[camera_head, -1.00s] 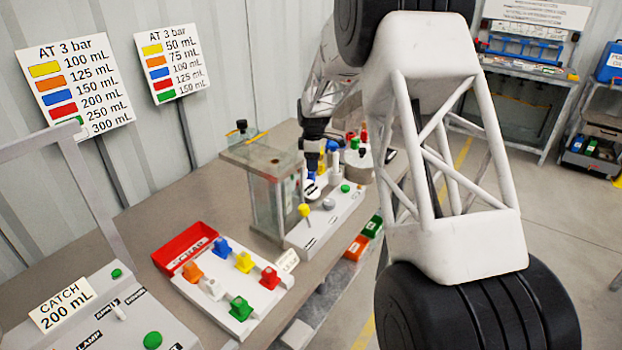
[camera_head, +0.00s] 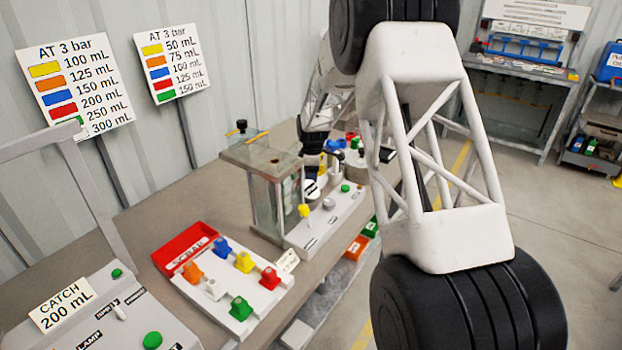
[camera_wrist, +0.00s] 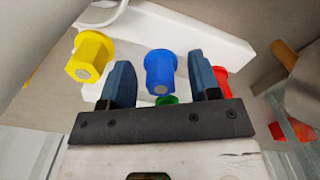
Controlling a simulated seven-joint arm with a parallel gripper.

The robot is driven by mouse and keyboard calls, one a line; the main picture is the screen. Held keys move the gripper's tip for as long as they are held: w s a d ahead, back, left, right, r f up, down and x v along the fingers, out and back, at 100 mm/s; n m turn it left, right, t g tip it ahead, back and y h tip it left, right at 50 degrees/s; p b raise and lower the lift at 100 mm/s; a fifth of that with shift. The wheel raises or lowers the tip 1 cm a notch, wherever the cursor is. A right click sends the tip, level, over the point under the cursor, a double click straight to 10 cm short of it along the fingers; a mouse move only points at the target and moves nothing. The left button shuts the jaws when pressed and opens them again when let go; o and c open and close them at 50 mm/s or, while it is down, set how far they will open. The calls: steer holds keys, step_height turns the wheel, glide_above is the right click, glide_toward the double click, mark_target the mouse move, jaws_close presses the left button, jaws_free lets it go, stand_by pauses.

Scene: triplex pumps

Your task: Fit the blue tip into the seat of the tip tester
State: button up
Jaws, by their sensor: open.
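My gripper (camera_wrist: 162,75) is open, its two dark blue fingers on either side of the blue tip (camera_wrist: 160,72) in the wrist view. A gap shows between the tip and each finger. The blue tip has a flange and a hexagonal body, and stands between a yellow tip (camera_wrist: 90,55) and a red tip (camera_wrist: 222,80).
A white tray (camera_head: 215,300) of several coloured tips and a red scrap bin (camera_head: 190,245) are on the bench in front. A grey panel (camera_head: 115,310) carries a "CATCH 200 mL" card. The glass tank (camera_head: 265,200) stands close to my gripper. Two colour charts stand behind.

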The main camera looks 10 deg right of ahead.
steer(key=c, duration=1)
steer(key=shift+r, duration=0.1)
steer(key=shift+r, duration=4.95)
steer(key=s+a+r, duration=0.4)
steer(key=s+r, duration=0.2)
steer(key=s+a+r, duration=0.4)
steer(key=s+r, duration=0.3)
steer(key=s+a+r, duration=0.5)
steer(key=s+r, duration=0.1)
steer(key=r, duration=0.1)
steer(key=shift+s, duration=0.2)
